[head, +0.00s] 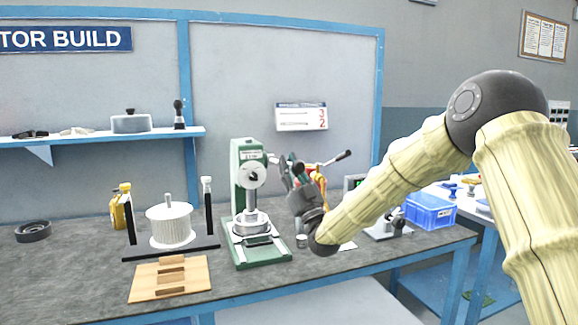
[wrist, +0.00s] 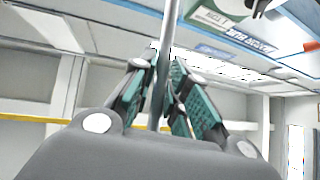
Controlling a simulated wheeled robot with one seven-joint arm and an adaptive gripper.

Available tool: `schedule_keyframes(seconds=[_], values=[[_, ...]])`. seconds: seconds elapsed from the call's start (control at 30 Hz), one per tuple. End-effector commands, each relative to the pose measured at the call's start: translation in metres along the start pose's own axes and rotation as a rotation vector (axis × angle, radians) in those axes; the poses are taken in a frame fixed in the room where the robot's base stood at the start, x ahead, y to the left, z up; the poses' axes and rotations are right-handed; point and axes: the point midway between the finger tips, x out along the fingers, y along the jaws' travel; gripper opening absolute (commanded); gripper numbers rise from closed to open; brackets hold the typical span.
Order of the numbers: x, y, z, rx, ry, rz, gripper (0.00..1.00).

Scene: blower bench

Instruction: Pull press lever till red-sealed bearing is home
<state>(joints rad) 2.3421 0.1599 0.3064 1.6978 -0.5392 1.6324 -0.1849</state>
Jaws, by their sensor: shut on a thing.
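The green arbor press (head: 246,190) stands on the bench. Its ram (head: 251,200) is above a round silver part (head: 250,224) on the press base. I cannot make out a red seal there, so the bearing is hidden or too small to tell. My gripper (head: 295,172) is just right of the press head. In the wrist view my gripper (wrist: 163,75) is shut on a thin metal rod, the press lever (wrist: 169,30), which passes between the teal finger pads. In the head view, my gripper hides much of the lever.
Left of the press are a white finned rotor (head: 170,226) between black posts and a wooden block tray (head: 170,279). A rod with a black knob (head: 343,155) and an orange item (head: 320,180) sit behind my gripper. A blue crate (head: 430,212) is at the right.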

Motion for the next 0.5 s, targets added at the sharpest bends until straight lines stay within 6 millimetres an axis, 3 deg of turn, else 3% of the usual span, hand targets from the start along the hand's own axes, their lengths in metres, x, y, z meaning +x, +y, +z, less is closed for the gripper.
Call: schedule_keyframes(seconds=[0.43,0.47,0.5], values=[[-0.0053,-0.0057,0.007,0.009,-0.013,-0.007,0.0],[-0.0053,-0.0057,0.007,0.009,-0.013,-0.007,0.18],[-0.0052,-0.0056,0.0069,0.009,-0.013,-0.007,0.25]])
